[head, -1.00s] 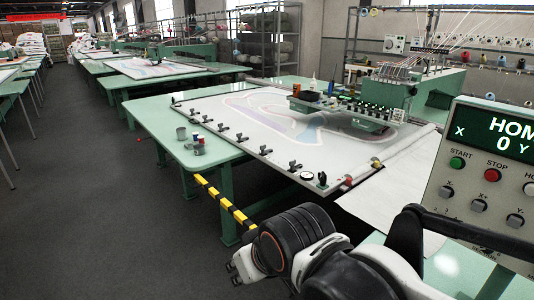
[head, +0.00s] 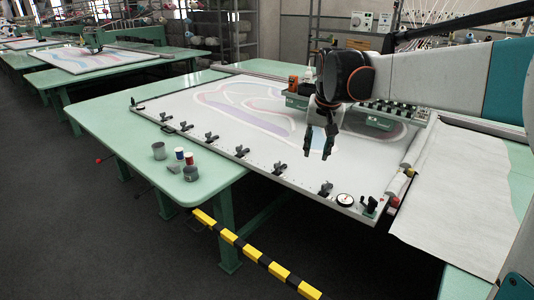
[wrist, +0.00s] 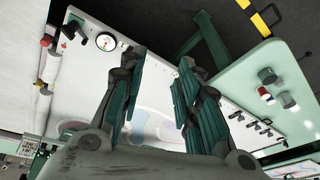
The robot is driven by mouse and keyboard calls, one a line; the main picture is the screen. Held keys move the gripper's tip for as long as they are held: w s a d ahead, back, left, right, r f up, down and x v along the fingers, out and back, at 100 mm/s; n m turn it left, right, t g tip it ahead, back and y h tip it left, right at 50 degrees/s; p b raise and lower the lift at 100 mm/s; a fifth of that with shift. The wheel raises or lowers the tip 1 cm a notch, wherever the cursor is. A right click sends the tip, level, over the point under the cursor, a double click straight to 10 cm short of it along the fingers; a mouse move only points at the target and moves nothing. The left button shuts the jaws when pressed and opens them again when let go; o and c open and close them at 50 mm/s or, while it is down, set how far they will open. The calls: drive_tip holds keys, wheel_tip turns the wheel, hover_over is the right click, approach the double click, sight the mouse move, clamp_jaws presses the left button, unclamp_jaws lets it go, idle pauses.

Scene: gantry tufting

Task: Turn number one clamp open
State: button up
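Several dark clamps line the near edge of the white tufting frame (head: 185,98). They include one near the right end (head: 326,189), one left of it (head: 280,170), one in the middle (head: 241,151) and ones farther left (head: 211,138). No clamp number is readable, so I cannot tell which is number one. My gripper (head: 318,154) hangs fingers-down above the frame, behind the right-hand clamps, and touches none that I can see. In the wrist view its fingers (wrist: 158,64) are apart with nothing between them. Small clamps show right of the fingers (wrist: 236,115).
A round gauge (head: 345,199) and a black knob (head: 369,206) sit at the frame's right corner. A grey cup (head: 158,151) and spools (head: 190,159) stand on the green table (head: 115,130). A yellow-black bar (head: 255,255) juts out in front. Tufting heads stand behind.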

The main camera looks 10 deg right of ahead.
drive_tip(key=w+d+f+m+g+p, duration=0.1)
drive_tip(key=w+d+f, duration=0.15)
drive_tip(key=w, duration=0.25)
drive_tip(key=w+d+f+m, duration=0.1)
drive_tip(key=w+d, duration=0.3)
drive_tip(key=w, duration=0.1)
drive_tip(key=m+g+p, duration=0.1)
drive_tip(key=m+g, duration=0.1)
drive_tip(key=m, duration=0.1)
hover_over(325, 183)
wheel_tip(325, 183, down, 10)
drive_tip(key=shift+y, duration=0.3)
wheel_tip(325, 183, down, 14)
drive_tip(key=b, duration=0.4)
drive_tip(key=shift+r, duration=0.15)
clamp_jaws()
